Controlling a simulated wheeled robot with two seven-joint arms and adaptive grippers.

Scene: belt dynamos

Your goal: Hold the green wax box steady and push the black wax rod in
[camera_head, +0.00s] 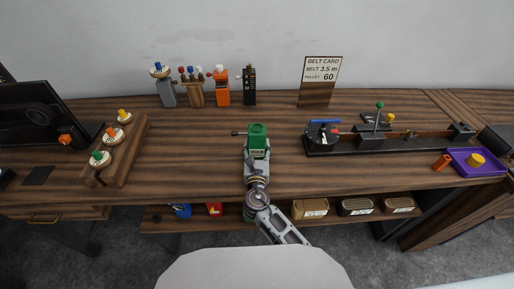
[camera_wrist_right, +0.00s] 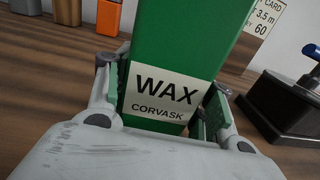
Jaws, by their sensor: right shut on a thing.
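The green wax box (camera_head: 257,131) stands near the middle of the bench, with a white label reading WAX CORVASK on its near face. It fills the middle of the right wrist view (camera_wrist_right: 187,40) and looks tilted there. My right gripper (camera_head: 257,155) is shut on the box, with one finger on each side of the label, as the right wrist view (camera_wrist_right: 162,102) shows. The black wax rod (camera_head: 238,133) sticks out from the left side of the box in the head view. The rod is not visible in the right wrist view. My left gripper is not in view.
A wooden rack (camera_head: 117,150) with several capped discs stands left, near a dark monitor (camera_head: 40,112). Several coloured holders line the back, beside a belt card (camera_head: 322,70). A black belt rig (camera_head: 360,143) and purple tray (camera_head: 482,168) are right. The bench left of the rod is clear.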

